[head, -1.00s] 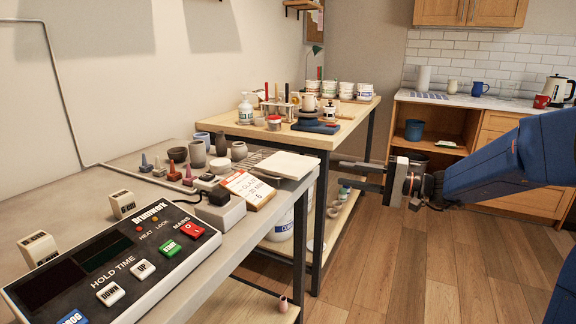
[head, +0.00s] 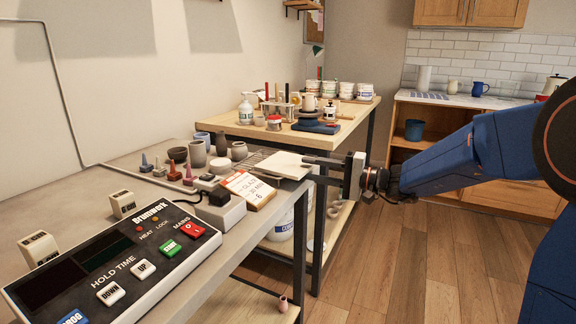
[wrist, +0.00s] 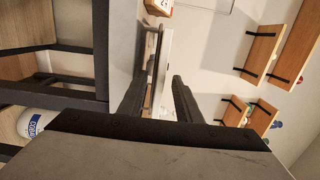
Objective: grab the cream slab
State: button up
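The cream slab (head: 281,164) is a flat, pale square lying on a dark wire rack at the right end of the near grey bench. My gripper (head: 308,170) is level with the slab's right edge and comes from the right. Its two fingers are apart, one above the other in the head view. In the wrist view the slab (wrist: 164,62) shows edge-on as a pale strip in the gap between the open fingers (wrist: 160,74). I cannot tell whether the fingertips touch it or overlap its edge.
A lettered card (head: 249,189) stands close in front of the slab. Grey pots (head: 197,154) and small cones are to its left. A control box (head: 110,259) fills the near bench. A wooden table (head: 345,118) with tubs stands behind. Floor is clear on the right.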

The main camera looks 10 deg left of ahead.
jog(key=shift+x, duration=0.9)
grip_shut()
